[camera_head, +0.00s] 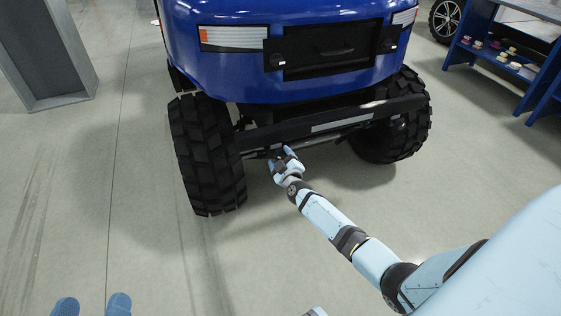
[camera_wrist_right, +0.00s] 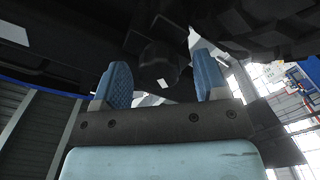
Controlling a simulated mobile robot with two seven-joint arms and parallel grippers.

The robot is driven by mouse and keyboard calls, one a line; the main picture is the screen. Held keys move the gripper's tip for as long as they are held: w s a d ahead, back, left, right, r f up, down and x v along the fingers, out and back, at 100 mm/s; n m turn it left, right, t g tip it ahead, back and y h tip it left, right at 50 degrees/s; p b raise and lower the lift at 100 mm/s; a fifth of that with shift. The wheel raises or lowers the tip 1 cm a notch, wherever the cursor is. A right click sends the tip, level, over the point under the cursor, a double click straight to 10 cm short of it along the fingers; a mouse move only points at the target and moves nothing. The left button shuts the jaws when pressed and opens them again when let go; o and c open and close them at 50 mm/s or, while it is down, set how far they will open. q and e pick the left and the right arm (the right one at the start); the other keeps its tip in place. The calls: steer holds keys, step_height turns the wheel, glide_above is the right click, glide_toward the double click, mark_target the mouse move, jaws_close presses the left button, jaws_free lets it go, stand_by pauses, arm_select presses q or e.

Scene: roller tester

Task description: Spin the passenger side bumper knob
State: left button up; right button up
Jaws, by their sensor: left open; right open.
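A dark round knob (camera_wrist_right: 160,58) hangs under the dark structure in the right wrist view, with a small white patch on it. It lies between and beyond my right gripper's blue fingertips (camera_wrist_right: 162,78), which are apart, and I see no clear contact. In the head view my right gripper (camera_head: 283,153) reaches to the lower edge of the black front bumper (camera_head: 290,128), left of its middle; the knob cannot be made out there. My left gripper (camera_head: 92,304) is open and empty at the bottom left edge, far from the vehicle.
The blue vehicle (camera_head: 230,75) stands ahead on large black tyres (camera_head: 207,155) and (camera_head: 395,140). A grey box-like stand (camera_head: 45,60) is at the upper left. A blue shelf (camera_head: 500,62) with small items is at the upper right. The floor around the left gripper is clear.

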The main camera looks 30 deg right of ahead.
steer(key=shift+w, duration=0.25)
steer(key=c, duration=0.9)
